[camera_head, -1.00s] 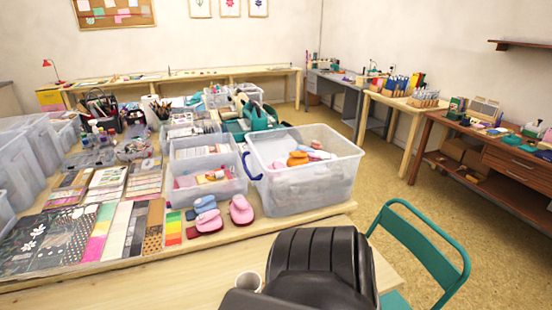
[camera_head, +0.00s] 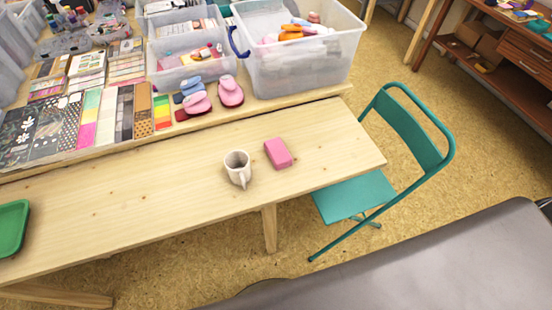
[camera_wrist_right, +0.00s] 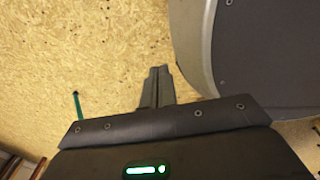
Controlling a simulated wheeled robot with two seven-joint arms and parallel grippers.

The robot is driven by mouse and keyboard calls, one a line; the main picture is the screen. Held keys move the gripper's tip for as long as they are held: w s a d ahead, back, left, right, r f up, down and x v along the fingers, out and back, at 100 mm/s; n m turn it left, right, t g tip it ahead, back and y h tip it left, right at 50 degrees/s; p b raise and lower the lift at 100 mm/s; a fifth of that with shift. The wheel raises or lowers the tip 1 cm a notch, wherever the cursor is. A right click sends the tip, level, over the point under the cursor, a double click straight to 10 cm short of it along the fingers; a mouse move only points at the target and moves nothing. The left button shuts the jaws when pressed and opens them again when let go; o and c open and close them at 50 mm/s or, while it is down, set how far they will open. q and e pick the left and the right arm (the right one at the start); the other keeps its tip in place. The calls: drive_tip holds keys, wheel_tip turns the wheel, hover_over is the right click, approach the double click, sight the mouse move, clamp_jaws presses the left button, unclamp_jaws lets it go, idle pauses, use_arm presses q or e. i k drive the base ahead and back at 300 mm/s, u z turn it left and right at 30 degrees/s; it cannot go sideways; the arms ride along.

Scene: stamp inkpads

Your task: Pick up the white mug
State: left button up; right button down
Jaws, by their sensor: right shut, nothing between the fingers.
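The white mug (camera_head: 238,168) stands upright on the light wooden table (camera_head: 130,205), near its front edge. Its opening faces up and its handle points toward the front. A pink block (camera_head: 278,153) lies just right of it, apart from it. My right gripper (camera_wrist_right: 160,72) shows only in the right wrist view, with its fingers together and empty. It is over the floor, with no mug in that view. My left gripper is in neither current view.
A green tray (camera_head: 12,228) lies at the table's left end. A teal folding chair (camera_head: 405,130) stands at the right end. Clear plastic bins (camera_head: 300,60) and stamp pads (camera_head: 230,92) line the back. The table around the mug is mostly clear.

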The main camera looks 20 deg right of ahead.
sight(237, 163)
drive_tip(key=u, duration=2.65)
drive_tip(key=k, duration=1.7)
drive_tip(key=z, duration=2.6)
